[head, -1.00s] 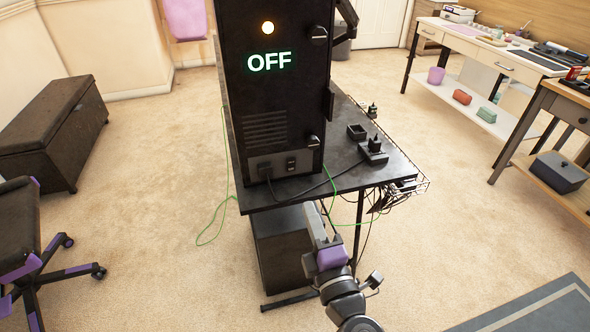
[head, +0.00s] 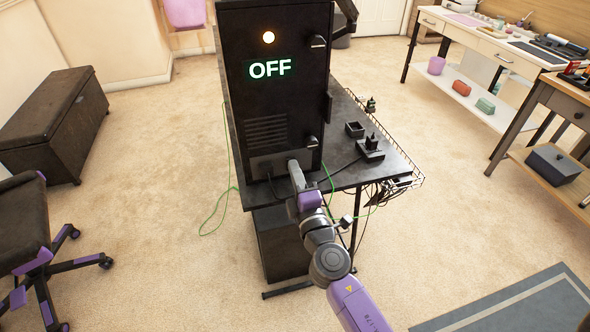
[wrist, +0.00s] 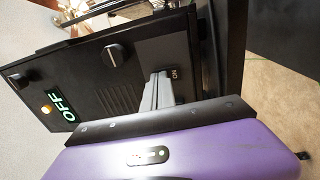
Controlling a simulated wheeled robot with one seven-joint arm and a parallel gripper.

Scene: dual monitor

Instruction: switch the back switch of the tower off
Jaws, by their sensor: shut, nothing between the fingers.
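The black tower (head: 272,100) stands on the dark desk, its back panel facing me. A lit sign (head: 270,68) on it reads OFF, with a glowing round lamp (head: 268,37) above. The sign also shows in the wrist view (wrist: 62,106). My gripper (head: 293,166) is shut and empty, its tips at the grey plate low on the tower's back. In the wrist view the fingers (wrist: 155,92) point at that plate, beside a small switch (wrist: 174,73). In the head view my gripper hides the switch. I cannot tell whether the fingertips touch it.
The desk (head: 365,177) has a charger-like block (head: 370,148) and a small dark box (head: 354,130) right of the tower. Black and green cables hang around it. A wheeled chair (head: 25,240) stands at the left.

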